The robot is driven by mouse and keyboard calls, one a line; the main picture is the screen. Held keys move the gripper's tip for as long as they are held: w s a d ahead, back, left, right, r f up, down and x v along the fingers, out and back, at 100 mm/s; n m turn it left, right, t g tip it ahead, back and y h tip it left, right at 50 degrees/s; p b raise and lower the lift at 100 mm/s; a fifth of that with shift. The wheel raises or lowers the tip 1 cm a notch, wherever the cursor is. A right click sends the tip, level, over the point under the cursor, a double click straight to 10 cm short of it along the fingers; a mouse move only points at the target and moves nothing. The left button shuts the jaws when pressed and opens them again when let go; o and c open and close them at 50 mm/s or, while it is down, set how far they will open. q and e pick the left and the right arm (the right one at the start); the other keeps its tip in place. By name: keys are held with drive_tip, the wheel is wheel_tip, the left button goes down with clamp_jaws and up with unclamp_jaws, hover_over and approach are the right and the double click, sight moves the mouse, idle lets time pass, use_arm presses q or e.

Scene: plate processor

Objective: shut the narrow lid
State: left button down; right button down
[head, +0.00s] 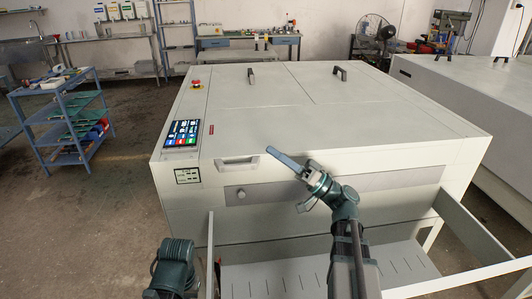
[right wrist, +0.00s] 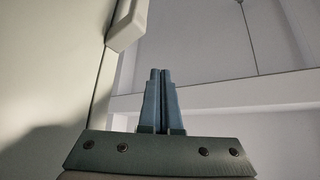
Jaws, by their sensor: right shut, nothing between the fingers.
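The plate processor (head: 290,120) is a large pale grey machine in the middle of the head view. A narrow strip along its front top edge, which looks like the narrow lid (head: 400,160), lies flat with no clear gap. A pale handle (head: 237,162) sits at its front left. My right gripper (head: 286,160) is shut and empty, over the front edge, right of that handle. In the right wrist view, its fingers (right wrist: 160,100) are together and a pale handle (right wrist: 128,24) is up and left, apart from them. My left gripper is out of view; only my left arm shows.
The wide top has two black handles (head: 340,72) at its far side. A touch screen (head: 182,133) and a red button (head: 197,85) are at the left. A blue shelf cart (head: 62,120) stands left. Another machine (head: 470,95) stands right. Pale rails (head: 475,230) flank the front.

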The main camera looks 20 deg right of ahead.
drive_tip(key=s+d, duration=0.6)
drive_tip(key=d, duration=0.2)
drive_tip(key=shift+a, duration=0.1)
drive_tip(key=w+a+f+m+g+h, duration=0.1)
drive_tip(key=w+a+f+g+h, duration=0.2)
drive_tip(key=a+f, duration=0.55)
drive_tip(key=a+f+g+h, duration=0.3)
drive_tip(key=a+f+g, duration=0.2)
drive_tip(key=a+f, duration=0.3)
drive_tip(key=s+f+m+g+h, duration=0.1)
drive_tip(key=s+f+g+h, duration=0.2)
drive_tip(key=f+h, duration=0.45)
drive_tip(key=s+f+g+h, duration=0.2)
drive_tip(key=f+h, duration=0.4)
drive_tip(key=f, duration=0.3)
drive_tip(key=s+a+r+n+g+h+p, duration=0.1)
drive_tip(key=s+a+r+n+p, duration=0.2)
drive_tip(key=s+a+r+p, duration=0.3)
drive_tip(key=a+r+p, duration=0.3)
drive_tip(key=r+p, duration=0.1)
drive_tip(key=shift+s+a+r+n, duration=0.2)
drive_tip(key=shift+a+n, duration=0.1)
drive_tip(key=shift+a, duration=0.1)
